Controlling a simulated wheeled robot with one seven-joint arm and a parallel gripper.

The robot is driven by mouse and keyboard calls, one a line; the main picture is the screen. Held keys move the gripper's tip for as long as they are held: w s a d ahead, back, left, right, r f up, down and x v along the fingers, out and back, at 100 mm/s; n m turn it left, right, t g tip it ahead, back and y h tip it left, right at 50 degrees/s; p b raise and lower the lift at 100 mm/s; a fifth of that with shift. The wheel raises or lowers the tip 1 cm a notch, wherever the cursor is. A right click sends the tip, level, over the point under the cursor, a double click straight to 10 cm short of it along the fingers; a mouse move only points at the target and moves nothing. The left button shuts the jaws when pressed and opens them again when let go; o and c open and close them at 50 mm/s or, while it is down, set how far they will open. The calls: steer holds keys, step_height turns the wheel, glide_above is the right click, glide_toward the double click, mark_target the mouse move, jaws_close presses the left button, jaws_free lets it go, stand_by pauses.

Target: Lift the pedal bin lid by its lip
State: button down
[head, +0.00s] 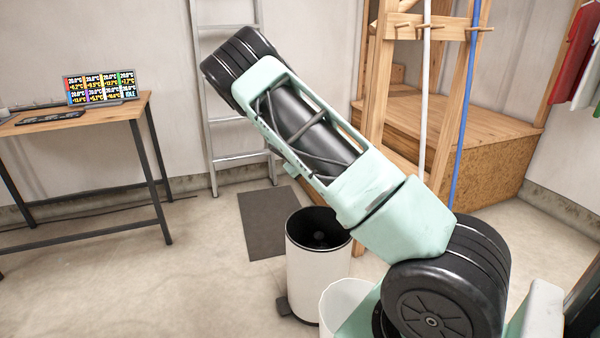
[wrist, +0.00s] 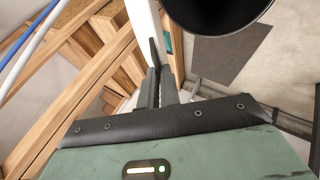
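The pedal bin (head: 318,275) stands on the floor in the head view, with a pale body, a black rim and a pedal low at its left. A black rounded shape (wrist: 215,12) at the top of the wrist view may be part of the bin. My gripper (wrist: 163,50) shows in the wrist view, its narrow fingers close together, left and below that shape and apart from it in the picture. I see nothing clearly held. The gripper is hidden in the head view.
A pale round container (head: 345,300) stands beside the bin, partly behind my arm. A dark mat (head: 268,222) lies behind the bin. A wooden frame (head: 378,90) with white and blue poles is at the right, a table (head: 75,118) at the left. Floor between is clear.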

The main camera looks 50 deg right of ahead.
steer(key=s+d+r+y+p, duration=0.1)
steer(key=s+d+p, duration=0.2)
steer(key=d, duration=0.3)
steer(key=s+d+r+t+y+p, duration=0.1)
steer(key=s+d+r+y+p, duration=0.1)
steer(key=d+p, duration=0.2)
steer(key=s+d+r+m+y+p, duration=0.1)
steer(key=s+d+r+p, duration=0.1)
steer(key=d, duration=0.5)
steer(key=shift+s+d+r+t+p, duration=0.2)
steer(key=shift+s+d+t+p, duration=0.15)
steer(key=shift+s+p, duration=0.6)
steer(key=c, duration=1.6)
jaws_free()
steer(key=shift+w, duration=0.15)
steer(key=v, duration=1.7)
steer(key=shift+d+r, duration=0.15)
steer(key=shift+r, duration=0.15)
